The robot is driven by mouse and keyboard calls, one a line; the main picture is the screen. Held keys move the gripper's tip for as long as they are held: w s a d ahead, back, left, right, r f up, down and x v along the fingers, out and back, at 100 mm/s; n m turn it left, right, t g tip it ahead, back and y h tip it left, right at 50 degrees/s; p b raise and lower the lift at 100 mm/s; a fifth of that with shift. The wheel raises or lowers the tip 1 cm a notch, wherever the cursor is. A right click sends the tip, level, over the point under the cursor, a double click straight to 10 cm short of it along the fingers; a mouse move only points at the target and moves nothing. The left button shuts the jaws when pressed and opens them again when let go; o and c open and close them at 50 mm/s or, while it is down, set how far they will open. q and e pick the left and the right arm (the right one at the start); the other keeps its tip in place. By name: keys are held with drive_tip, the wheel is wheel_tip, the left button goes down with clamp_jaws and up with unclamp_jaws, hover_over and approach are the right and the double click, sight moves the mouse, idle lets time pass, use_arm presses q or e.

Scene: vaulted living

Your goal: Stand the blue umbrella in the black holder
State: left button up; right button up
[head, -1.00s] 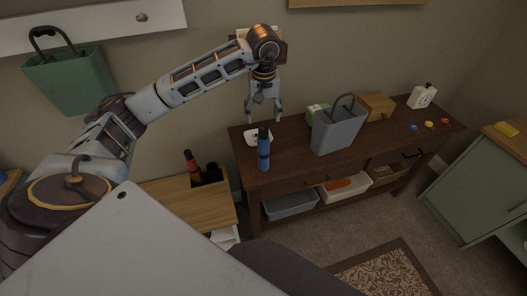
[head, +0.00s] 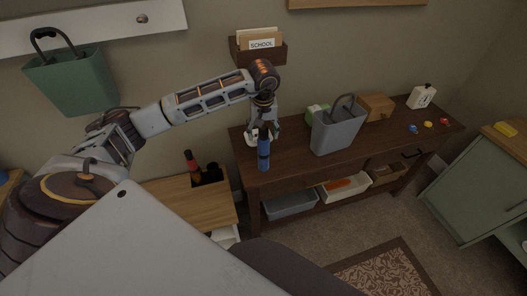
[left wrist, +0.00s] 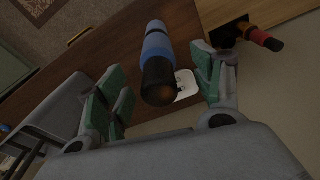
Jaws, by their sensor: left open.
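The blue umbrella (head: 264,154), folded with a black end, stands upright near the left end of the dark wooden table. In the left wrist view the umbrella (left wrist: 157,46) points its black end toward the camera, between the spread fingers. My left gripper (head: 263,134) is open at the umbrella's upper part, with gaps showing beside it in the left wrist view (left wrist: 165,88). The black holder (head: 212,173) is at the low wooden cabinet, left of the table; it also shows in the left wrist view (left wrist: 228,33). My right gripper is out of view.
A red-and-black item (head: 192,162) stands at the holder's left. A white dish (head: 250,139) lies behind the umbrella. A letter rack (head: 260,52) hangs on the wall above.

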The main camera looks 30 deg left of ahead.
sight(263, 150)
use_arm(q)
drive_tip(key=shift+w+a+f+p, duration=0.1)
drive_tip(key=shift+w+f+p, duration=0.1)
drive_tip(key=shift+f, duration=0.65)
drive_tip(key=shift+w+a+f+p, duration=0.15)
drive_tip(key=shift+f+p, duration=0.1)
drive_tip(key=shift+f, duration=0.6)
drive_tip(key=shift+w+d+f+p, duration=0.1)
drive_tip(key=shift+w+f+p, duration=0.1)
drive_tip(key=shift+f, duration=0.65)
clamp_jaws()
